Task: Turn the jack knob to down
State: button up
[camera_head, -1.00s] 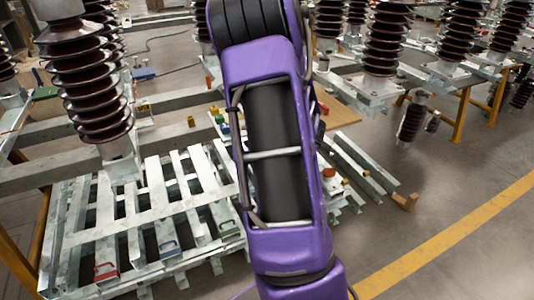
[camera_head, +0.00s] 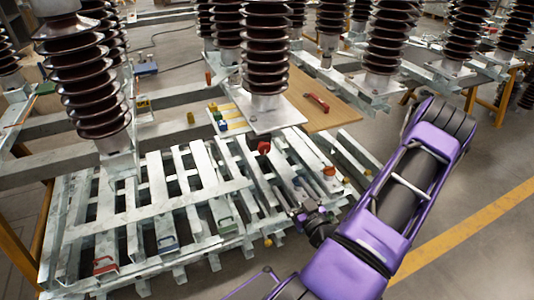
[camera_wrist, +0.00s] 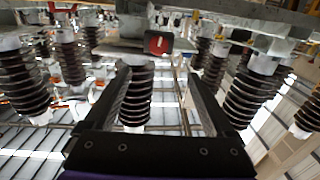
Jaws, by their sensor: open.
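A red knob (camera_head: 264,147), which I take to be the jack knob, hangs below the pale plate (camera_head: 268,120) under the middle brown insulator. I cannot tell which way the knob points.
A slatted metal rack (camera_head: 150,205) fills the lower left, with several small handled items, including a red one (camera_head: 105,266). A wooden board (camera_head: 325,100) holds a red handle (camera_head: 317,102). Several ribbed insulators stand behind. The floor (camera_head: 470,180) at the right is clear.

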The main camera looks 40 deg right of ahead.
aim_at(265, 151)
jog(key=x, duration=1.7)
jog(key=shift+w+d, duration=0.15)
jog(key=c, duration=1.4)
jog(key=shift+o, duration=0.2)
jog(key=shift+m, duration=0.3)
